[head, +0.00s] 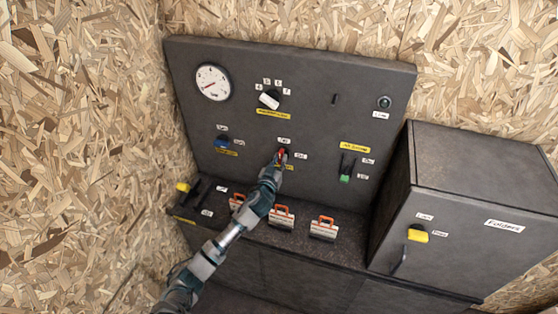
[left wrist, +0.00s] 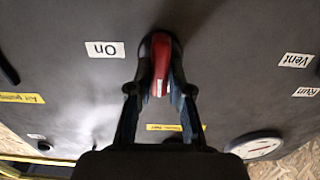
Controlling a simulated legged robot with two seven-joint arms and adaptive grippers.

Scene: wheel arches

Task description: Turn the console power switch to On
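The console (head: 320,100) is a dark upright panel. Its red switch (head: 282,154) sits near the middle, with a small label above it and one to its right. In the left wrist view the red switch handle (left wrist: 161,65) lies between the fingers, with the "On" label (left wrist: 104,49) upside down to its left. A white mark on the handle is at its end nearest the bottom of that view, not toward "On". My left gripper (head: 279,161) has its fingers close along both sides of the handle, apparently touching it. My right gripper is not in view.
The panel also carries a gauge (head: 212,82), a white selector (head: 269,100), a blue knob (head: 222,142) and a green switch (head: 345,171). A dark cabinet (head: 470,190) with a yellow handle (head: 417,234) juts out at right.

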